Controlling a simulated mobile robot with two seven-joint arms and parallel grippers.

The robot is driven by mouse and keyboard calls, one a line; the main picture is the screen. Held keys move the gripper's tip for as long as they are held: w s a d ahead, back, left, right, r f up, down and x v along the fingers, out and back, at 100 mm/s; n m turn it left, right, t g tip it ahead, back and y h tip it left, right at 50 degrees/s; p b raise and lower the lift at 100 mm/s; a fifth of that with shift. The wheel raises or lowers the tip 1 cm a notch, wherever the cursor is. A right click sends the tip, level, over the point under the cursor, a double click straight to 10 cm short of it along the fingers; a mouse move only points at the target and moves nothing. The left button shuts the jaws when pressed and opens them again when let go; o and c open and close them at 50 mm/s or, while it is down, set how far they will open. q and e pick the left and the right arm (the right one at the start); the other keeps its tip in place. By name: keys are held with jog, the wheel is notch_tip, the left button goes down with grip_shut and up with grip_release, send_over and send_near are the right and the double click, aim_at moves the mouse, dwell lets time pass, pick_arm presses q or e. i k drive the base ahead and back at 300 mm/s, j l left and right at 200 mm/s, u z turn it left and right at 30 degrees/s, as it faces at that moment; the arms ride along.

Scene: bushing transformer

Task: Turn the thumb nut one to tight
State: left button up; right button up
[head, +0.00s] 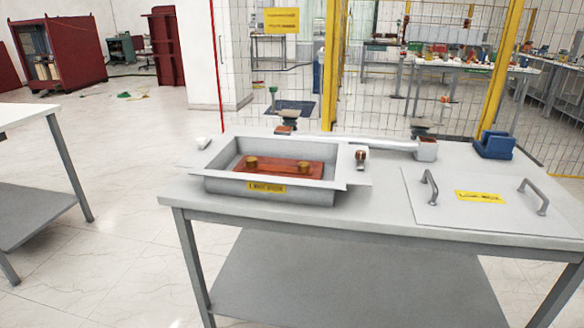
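Two brass-coloured round nuts stand on a flat red-brown plate (276,172) inside an open grey metal box on the table. One nut (251,162) is toward the left of the plate, the other nut (303,167) toward the right. I cannot tell which is thumb nut one, or how tight either sits. The grey box (270,197) has a wide rim and a yellow label (266,188) on its front. Neither of my grippers is in view.
The grey table (385,205) also holds a flat panel (480,225) with two handles, a blue block (494,145), a white bar (375,145) and a small copper-coloured piece (361,155). A wire fence with yellow posts (331,65) stands behind. Another table (35,115) is at left, with open floor between.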

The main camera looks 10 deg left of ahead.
aim_at(251, 162)
jog(key=i+j+z, duration=0.2)
jog(key=j, duration=0.5)
jog(key=j+z, duration=0.2)
jog(key=j, duration=0.5)
